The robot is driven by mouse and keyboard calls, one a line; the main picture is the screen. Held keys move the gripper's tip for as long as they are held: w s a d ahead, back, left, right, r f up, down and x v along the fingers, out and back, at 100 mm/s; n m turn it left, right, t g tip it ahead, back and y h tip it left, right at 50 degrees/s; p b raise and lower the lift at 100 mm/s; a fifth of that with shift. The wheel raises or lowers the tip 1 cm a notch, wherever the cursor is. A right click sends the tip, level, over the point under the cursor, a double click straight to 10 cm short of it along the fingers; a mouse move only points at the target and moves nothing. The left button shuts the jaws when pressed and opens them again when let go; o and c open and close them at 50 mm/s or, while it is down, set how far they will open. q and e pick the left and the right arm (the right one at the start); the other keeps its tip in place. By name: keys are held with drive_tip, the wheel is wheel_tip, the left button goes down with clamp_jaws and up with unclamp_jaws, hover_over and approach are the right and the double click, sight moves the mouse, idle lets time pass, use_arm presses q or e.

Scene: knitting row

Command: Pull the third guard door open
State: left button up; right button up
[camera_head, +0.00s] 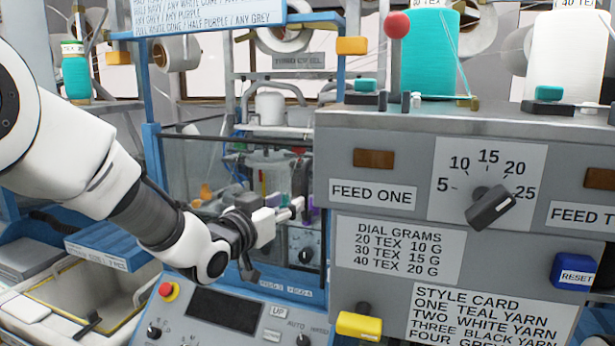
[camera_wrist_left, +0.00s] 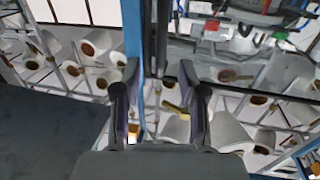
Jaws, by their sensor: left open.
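A machine with a clear guard door (camera_head: 185,150) in a blue frame stands behind my left arm in the head view. No number shows on it, so I cannot tell whether it is the third one. My left gripper (camera_head: 290,212) is in front of the lower part of the panelled opening, pointing right. In the left wrist view the gripper (camera_wrist_left: 158,95) is open with nothing between its fingers. A blue upright (camera_wrist_left: 134,35) and a dark frame edge beside it show beyond the fingers. I cannot tell whether the fingers touch anything. My right gripper is not in view.
A grey feed unit (camera_head: 400,143) with a dial (camera_head: 490,205) stands close on the right. A control panel (camera_head: 225,310) with a red button lies below the gripper. A bin (camera_head: 90,300) is at the lower left. Yarn cones (camera_head: 430,55) stand on top.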

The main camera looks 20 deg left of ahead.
sight(303, 192)
use_arm(q)
drive_tip(key=p+x, duration=0.3)
drive_tip(key=x, duration=0.5)
drive_tip(key=shift+w+r+p, duration=0.15)
drive_tip(key=shift+p, duration=0.15)
drive_tip(key=shift+a, duration=0.1)
clamp_jaws()
